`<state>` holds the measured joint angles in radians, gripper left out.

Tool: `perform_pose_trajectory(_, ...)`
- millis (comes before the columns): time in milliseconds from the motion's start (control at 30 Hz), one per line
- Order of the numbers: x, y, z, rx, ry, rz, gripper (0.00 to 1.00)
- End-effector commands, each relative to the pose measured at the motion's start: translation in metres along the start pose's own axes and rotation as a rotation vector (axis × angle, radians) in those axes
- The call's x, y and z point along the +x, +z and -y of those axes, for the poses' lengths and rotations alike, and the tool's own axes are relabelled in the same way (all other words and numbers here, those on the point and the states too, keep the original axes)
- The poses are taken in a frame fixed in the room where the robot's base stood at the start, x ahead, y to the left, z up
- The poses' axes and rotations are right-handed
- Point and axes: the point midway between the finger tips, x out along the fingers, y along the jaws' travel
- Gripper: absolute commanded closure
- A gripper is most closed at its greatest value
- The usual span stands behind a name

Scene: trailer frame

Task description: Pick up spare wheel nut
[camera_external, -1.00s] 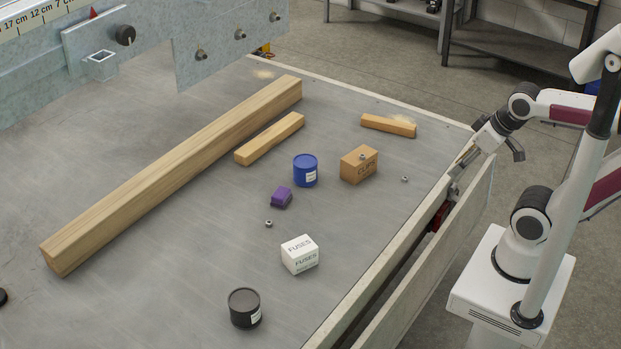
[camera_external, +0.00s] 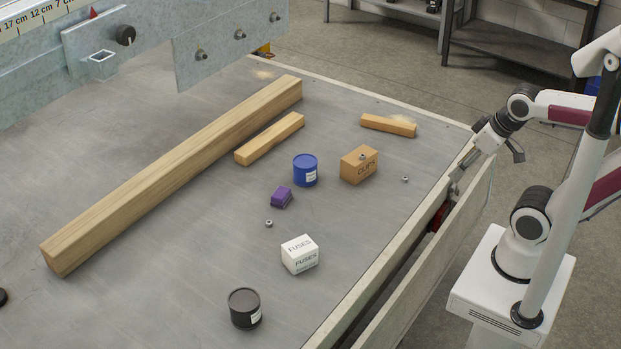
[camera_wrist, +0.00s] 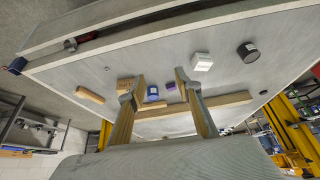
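One small metal nut (camera_external: 269,223) lies on the trailer bed between the purple block and the white FUSES box. A second nut (camera_external: 405,179) lies to the right of the cardboard CLIPS box (camera_external: 360,166). A third nut (camera_external: 362,157) appears to sit on top of that box. One small nut also shows on the bed in the wrist view (camera_wrist: 107,68). My gripper (camera_external: 459,171) is at the trailer's right side wall, away from the nuts. In the wrist view its two fingers (camera_wrist: 156,84) are spread with nothing held between them.
A blue can (camera_external: 305,171), purple block (camera_external: 282,197), FUSES box (camera_external: 300,254) and black can (camera_external: 244,308) stand on the bed. Wooden beams (camera_external: 180,170) lie farther left. The raised side wall (camera_external: 425,265) lies between my base and the bed.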

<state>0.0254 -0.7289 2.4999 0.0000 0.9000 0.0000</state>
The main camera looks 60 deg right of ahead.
Motion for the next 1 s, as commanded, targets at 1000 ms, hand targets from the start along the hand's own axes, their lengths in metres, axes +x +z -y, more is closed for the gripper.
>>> perform_pose_trajectory(1000,0.096,-0.023,-0.071,0.212,0.085,0.336,0.66)
